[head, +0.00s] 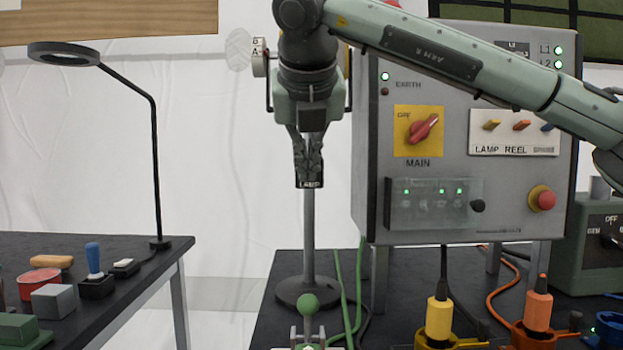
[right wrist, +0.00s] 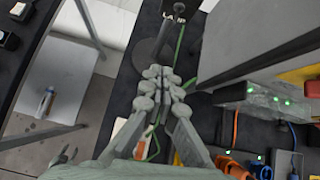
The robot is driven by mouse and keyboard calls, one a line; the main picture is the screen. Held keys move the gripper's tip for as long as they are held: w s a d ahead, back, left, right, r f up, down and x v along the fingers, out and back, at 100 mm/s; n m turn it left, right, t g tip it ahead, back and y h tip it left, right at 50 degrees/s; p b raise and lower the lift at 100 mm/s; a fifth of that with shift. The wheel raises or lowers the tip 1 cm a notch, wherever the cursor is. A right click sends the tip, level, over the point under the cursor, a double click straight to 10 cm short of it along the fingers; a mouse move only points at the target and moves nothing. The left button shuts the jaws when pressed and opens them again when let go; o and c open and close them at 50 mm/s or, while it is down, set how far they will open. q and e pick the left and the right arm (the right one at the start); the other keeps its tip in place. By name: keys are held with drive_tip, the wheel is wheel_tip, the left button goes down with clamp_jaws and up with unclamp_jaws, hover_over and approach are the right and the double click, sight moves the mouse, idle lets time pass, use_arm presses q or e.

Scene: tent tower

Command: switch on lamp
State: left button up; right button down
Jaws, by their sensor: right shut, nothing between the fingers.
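My right gripper (head: 308,180) hangs fingers down in front of the upright post (head: 309,235), left of the grey control panel (head: 375,150). It is shut and empty; its fingertips also show in the right wrist view (right wrist: 160,75). A small dark plate reading LAMP (head: 310,185) shows right at the fingertips; I cannot tell whether they touch it. A black ring-headed lamp (head: 65,53) on a bent pole stands on the left table; no glow shows.
The panel has a red MAIN knob (head: 423,129) on yellow, a clear cover (head: 434,203) over green lights, and a red button (head: 541,199). The post's round base (head: 308,291) stands on the dark table beside green cables (head: 357,290). Yellow and orange plugs (head: 439,317) stand in front.

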drive_tip(key=shift+w+d+r, duration=0.1)
drive_tip(key=shift+d+r, duration=0.2)
drive_tip(key=shift+d, duration=0.1)
use_arm(q)
drive_tip(key=shift+s, duration=0.1)
